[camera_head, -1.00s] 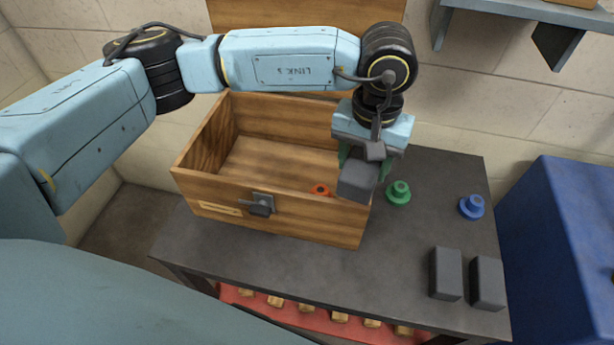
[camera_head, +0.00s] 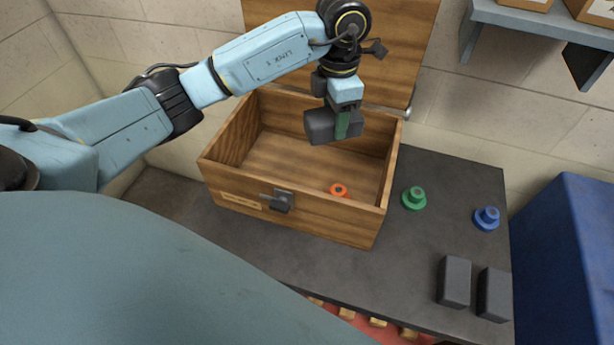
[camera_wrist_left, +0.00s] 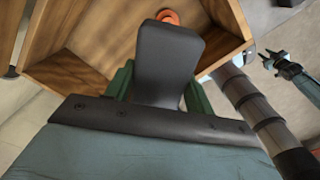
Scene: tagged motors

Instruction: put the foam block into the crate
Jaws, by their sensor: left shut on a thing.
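The wooden crate (camera_head: 290,218) stands on the dark table with its lid raised at the back. My left gripper (camera_head: 343,124) is shut on a dark grey foam block (camera_head: 319,127) and holds it over the crate's opening, toward the back right. In the left wrist view the block (camera_wrist_left: 168,58) sits between the green fingers, with the crate (camera_wrist_left: 75,75) beyond it. The block looks clear of the crate floor. What looks like my right gripper (camera_wrist_left: 274,64) shows small at the right edge of the left wrist view; its jaws are unclear.
An orange flanged part (camera_head: 339,191) lies inside the crate near the front wall. A green part (camera_head: 414,198) and a blue part (camera_head: 487,218) stand right of the crate. Two dark grey blocks (camera_head: 454,281) stand at the front right. A blue cabinet (camera_head: 565,250) is at right.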

